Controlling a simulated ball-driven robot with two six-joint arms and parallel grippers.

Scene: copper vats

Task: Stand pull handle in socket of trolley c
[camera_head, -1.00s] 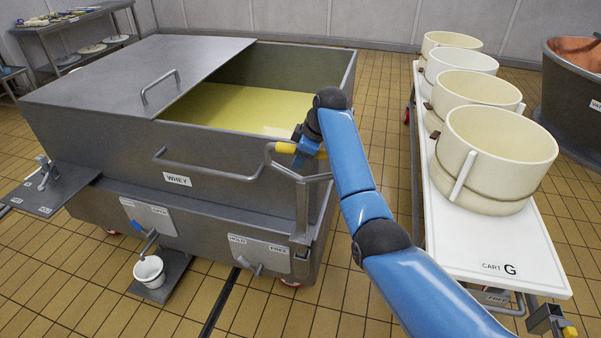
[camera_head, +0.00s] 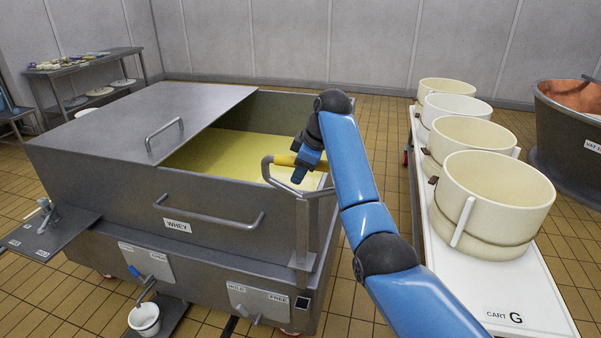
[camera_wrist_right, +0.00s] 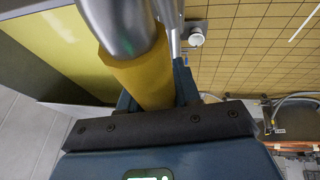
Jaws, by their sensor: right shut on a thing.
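The pull handle (camera_head: 303,215) is a grey upright post with a looped top and a yellow grip. My right gripper (camera_head: 303,163) is shut on the yellow grip (camera_wrist_right: 143,75). The handle stands roughly upright before the right front corner of the grey trolley marked WHEY (camera_head: 180,265). Its widened lower end shows above a small dark square (camera_head: 301,303) on the trolley's front, which looks like the socket. I cannot tell the exact gap or depth between them. No letter C is readable on this trolley. My left gripper is not in view.
The trolley's vat holds yellow liquid (camera_head: 235,152) under a half-open lid (camera_head: 130,115). A fixed bar (camera_head: 210,217) crosses its front. A white bucket (camera_head: 144,319) stands below the valve. Cart G (camera_head: 540,300) with several cream moulds is at right. A strip of tiled floor separates them.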

